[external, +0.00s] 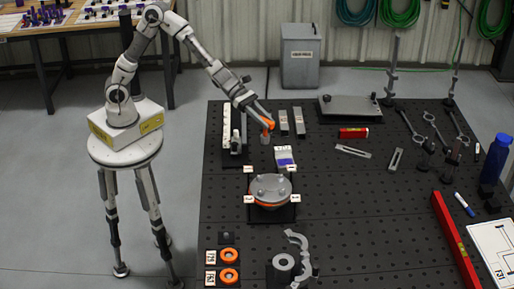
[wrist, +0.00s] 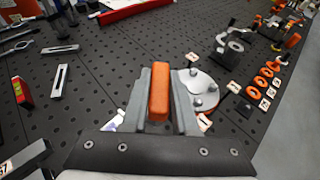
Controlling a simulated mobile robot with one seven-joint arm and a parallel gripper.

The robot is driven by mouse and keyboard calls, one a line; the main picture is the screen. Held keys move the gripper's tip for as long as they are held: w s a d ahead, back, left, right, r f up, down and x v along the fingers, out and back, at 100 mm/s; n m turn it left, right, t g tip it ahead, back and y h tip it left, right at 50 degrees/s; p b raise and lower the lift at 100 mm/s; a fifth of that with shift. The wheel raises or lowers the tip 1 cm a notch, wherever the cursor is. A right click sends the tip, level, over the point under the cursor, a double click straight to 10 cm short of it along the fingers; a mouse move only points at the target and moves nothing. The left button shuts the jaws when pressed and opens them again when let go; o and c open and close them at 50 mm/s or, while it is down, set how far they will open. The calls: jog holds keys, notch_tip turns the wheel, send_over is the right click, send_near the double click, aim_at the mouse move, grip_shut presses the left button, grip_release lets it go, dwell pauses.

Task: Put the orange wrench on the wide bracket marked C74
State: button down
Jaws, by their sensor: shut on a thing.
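My gripper (external: 266,122) is above the black perforated table, in front of the white-labelled rack at the table's left. It is shut on the orange wrench (wrist: 160,92), whose orange end shows between the grey fingers in the wrist view. The rest of the wrench is mostly hidden. In the external view an orange part (external: 269,125) shows at the fingertips, held above the table. Two narrow grey pieces with small labels (external: 283,122) and a purple-and-white block (external: 285,157) lie nearby. I cannot read C74 on any label, so I cannot tell which is the wide bracket.
A round grey-and-orange fixture (external: 270,188) with white tags stands below the gripper in the picture. Orange rings (external: 228,256), a grey clamp (external: 297,250), a red box (external: 353,133), slotted bars (external: 353,151) and a blue bottle (external: 496,158) also occupy the table.

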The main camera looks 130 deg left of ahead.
aim_at(266, 135)
notch_tip(266, 135, down, 3)
jog(key=shift+w+d+f, duration=0.1)
jog(key=shift+d+f, duration=0.05)
jog(key=shift+f, duration=0.05)
jog(key=shift+a+f, duration=0.35)
jog(key=shift+f, duration=0.25)
jog(key=shift+w+a+f+p, duration=0.1)
jog(key=shift+a+f+p, duration=1.55)
jog(key=shift+a+f, duration=3.75)
jog(key=shift+a+r, duration=0.1)
jog(key=c, duration=0.7)
grip_release()
jog(key=shift+f, duration=0.2)
jog(key=shift+r, duration=0.15)
